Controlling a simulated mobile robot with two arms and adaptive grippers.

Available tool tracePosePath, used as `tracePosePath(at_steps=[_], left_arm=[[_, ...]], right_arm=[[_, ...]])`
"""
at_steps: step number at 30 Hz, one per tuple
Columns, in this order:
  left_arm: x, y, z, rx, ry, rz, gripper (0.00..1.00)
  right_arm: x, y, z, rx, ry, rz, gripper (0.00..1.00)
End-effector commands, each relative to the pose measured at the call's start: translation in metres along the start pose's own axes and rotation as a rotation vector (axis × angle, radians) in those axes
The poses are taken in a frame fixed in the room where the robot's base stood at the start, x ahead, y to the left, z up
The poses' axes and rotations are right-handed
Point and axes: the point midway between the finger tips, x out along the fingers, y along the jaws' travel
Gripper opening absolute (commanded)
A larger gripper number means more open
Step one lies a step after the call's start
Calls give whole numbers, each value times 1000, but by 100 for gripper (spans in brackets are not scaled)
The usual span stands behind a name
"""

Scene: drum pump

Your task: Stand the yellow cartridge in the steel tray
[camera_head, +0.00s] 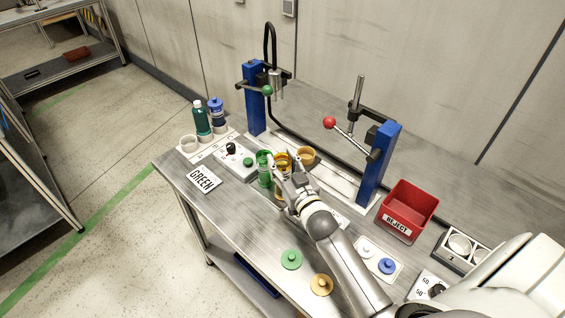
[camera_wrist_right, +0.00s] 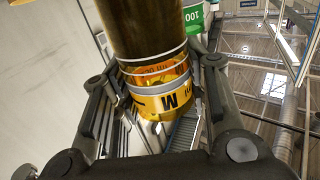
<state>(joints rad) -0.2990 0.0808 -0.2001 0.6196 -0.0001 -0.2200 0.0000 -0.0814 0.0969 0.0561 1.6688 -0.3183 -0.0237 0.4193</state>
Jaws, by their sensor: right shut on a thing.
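The yellow cartridge (camera_head: 282,160), amber and see-through, is between the fingers of my right gripper (camera_head: 282,170) near the middle of the bench in the head view. In the right wrist view the cartridge (camera_wrist_right: 163,88) fills the space between the fingers (camera_wrist_right: 160,115), with a black M on its yellow band and a dark brown part behind. My right gripper is shut on it. Its lower end is partly hidden by the gripper in the head view. I cannot tell for sure which item is the steel tray. My left gripper is not in view.
A green cartridge (camera_head: 264,170) stands close left of the held one. An orange-brown round cup (camera_head: 305,154) is just right. Blue posts (camera_head: 377,165) with levers rise behind. A red REJECT bin (camera_head: 408,205) stands right. Green (camera_head: 291,259) and yellow (camera_head: 321,284) caps lie in front.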

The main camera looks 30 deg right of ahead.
Motion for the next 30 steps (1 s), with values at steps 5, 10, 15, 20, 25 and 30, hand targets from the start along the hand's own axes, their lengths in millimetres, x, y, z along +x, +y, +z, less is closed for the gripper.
tracePosePath(at_steps=[5,10,15,20,25,30], left_arm=[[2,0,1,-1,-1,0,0],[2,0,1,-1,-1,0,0],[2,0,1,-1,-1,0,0],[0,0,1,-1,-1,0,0],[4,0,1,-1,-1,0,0],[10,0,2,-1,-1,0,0]], right_arm=[[0,0,3,0,0,0,45],[0,0,2,0,0,0,63],[0,0,2,0,0,0,63],[0,0,0,0,0,0,63],[-14,0,2,0,-3,0,63],[-43,0,4,0,-4,0,63]])
